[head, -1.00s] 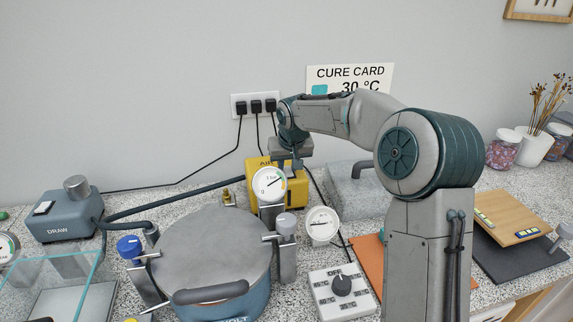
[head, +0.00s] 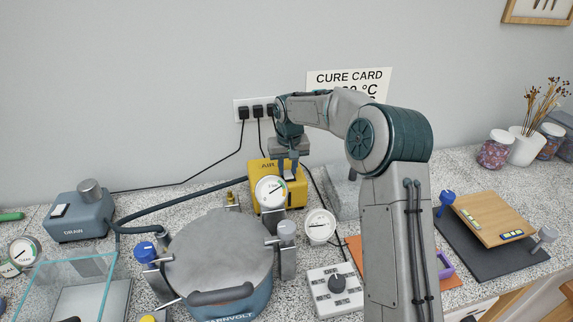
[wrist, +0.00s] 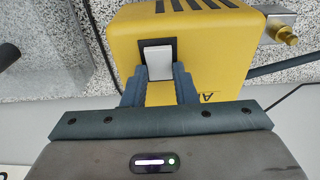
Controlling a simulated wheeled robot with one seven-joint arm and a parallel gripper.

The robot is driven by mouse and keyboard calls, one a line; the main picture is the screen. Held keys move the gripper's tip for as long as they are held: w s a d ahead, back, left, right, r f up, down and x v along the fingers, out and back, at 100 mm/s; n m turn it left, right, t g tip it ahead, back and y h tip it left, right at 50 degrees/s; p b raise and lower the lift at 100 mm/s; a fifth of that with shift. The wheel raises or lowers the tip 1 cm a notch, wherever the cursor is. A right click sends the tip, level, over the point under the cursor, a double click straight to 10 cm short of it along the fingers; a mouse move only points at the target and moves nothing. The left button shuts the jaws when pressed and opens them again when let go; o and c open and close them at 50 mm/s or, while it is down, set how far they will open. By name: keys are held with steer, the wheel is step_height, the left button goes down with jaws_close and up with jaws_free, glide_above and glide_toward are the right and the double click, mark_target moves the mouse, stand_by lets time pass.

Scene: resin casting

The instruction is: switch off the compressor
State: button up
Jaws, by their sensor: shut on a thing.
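The compressor is a yellow box marked AIR (head: 262,172) against the back wall, behind the pressure pot. In the wrist view the compressor (wrist: 215,60) shows a white rocker switch (wrist: 158,52) in a black frame. My gripper (wrist: 160,78) is at this switch, its two fingertips on either side of the rocker's near end and closed on it. In the head view my gripper (head: 288,168) points down at the compressor's top. Which way the rocker is tipped is hard to tell.
A lidded pot (head: 220,250) with clamps and a gauge (head: 270,190) stands in front of the compressor. Plugs and cables (head: 258,111) are on the wall behind. A dial box (head: 335,290) stands front right.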

mark_target(289, 177)
steer(key=o, duration=1)
steer(key=r, duration=0.4)
steer(key=s+r, duration=0.1)
steer(key=r, duration=0.4)
steer(key=r+b, duration=0.1)
steer(key=r, duration=0.3)
steer(key=shift+s+d+r, duration=0.1)
steer(key=shift+s+r, duration=0.3)
steer(key=s+d+r+h, duration=0.1)
steer(key=s+d, duration=0.3)
steer(key=s, duration=0.5)
steer(key=s+d+r, duration=0.1)
steer(key=s+d, duration=0.2)
steer(key=s, duration=0.6)
steer(key=s+d+f, duration=0.2)
steer(key=s, duration=0.4)
steer(key=s+d+f+m+t, duration=0.1)
steer(key=s+d+f, duration=0.1)
steer(key=s, duration=0.4)
steer(key=s+d+f+m, duration=0.1)
steer(key=s+d+f, duration=0.1)
steer(key=s+f, duration=0.2)
steer(key=shift+s+f+y, duration=0.15)
steer(key=shift+s+y, duration=0.15)
steer(key=shift+s, duration=1.05)
